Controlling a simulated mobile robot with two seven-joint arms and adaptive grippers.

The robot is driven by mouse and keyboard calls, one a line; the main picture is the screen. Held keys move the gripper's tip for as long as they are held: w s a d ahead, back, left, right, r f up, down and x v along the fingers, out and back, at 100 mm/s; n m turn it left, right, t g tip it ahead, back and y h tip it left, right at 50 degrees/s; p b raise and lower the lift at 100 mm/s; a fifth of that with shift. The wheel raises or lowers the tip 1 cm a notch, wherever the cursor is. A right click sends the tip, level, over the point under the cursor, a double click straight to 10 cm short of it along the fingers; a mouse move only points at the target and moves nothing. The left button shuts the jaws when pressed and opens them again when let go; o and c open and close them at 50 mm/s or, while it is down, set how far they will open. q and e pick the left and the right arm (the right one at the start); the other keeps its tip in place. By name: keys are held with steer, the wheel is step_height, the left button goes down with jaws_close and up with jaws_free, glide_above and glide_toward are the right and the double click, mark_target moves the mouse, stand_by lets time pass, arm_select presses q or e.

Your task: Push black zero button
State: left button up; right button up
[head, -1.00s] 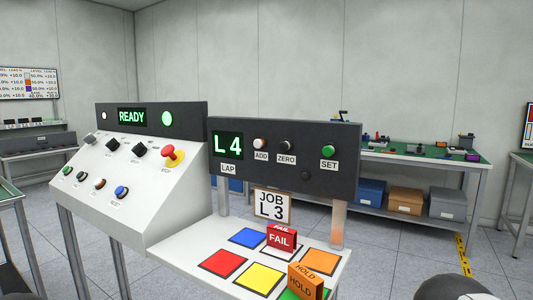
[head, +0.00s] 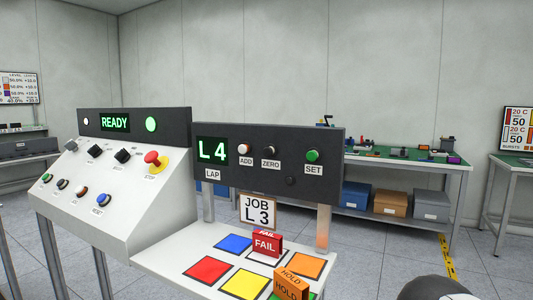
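The black ZERO button (head: 271,151) sits on the dark upright panel (head: 330,175), above its ZERO label. The white ADD button (head: 245,149) is to its left and the green SET button (head: 312,155) to its right. The green display (head: 212,151) on the same panel reads L4, with a LAP label below. A job card (head: 258,211) under the panel reads JOB L 3. A rounded dark grey shape at the bottom right edge seems to be part of my arm. No gripper fingers show in the head view.
The white console (head: 135,215) at left has a READY display (head: 115,122) and a red stop knob (head: 152,159). Below the panel, a white shelf holds coloured squares, a red FAIL block (head: 266,245) and an orange HOLD block (head: 289,285). A workbench (head: 400,160) stands behind.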

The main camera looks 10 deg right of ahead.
jaws_close()
stand_by(1.0)
